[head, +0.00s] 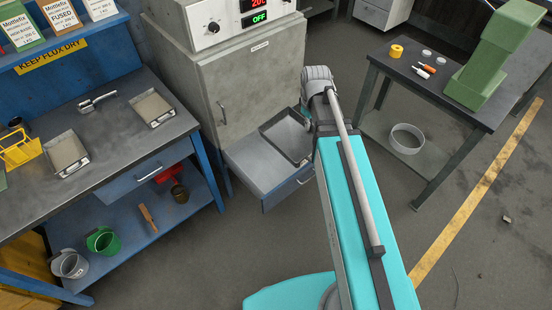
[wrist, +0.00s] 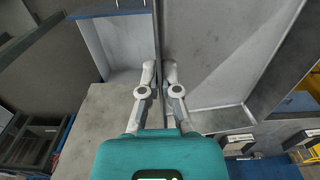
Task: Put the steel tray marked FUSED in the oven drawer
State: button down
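A shallow steel tray (head: 284,136) with a dark rim is at the open oven drawer (head: 247,163), over its inside; I cannot tell whether it rests on the floor. No marking on it is readable. My gripper (head: 305,112) is at the tray's far right side. In the wrist view, my gripper's fingers (wrist: 159,70) stand close on both sides of a thin upright wall, seemingly the tray's, and appear shut on it. Two other steel trays, one at left (head: 66,153) and one at right (head: 153,108), lie on the workbench; their marks are unreadable.
The grey oven (head: 250,85) stands behind the drawer. A side table (head: 440,85) with a green press stands at right. Floor before the drawer is clear.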

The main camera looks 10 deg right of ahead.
aim_at(278, 162)
jog(key=i, duration=0.9)
jog(key=z, duration=0.05)
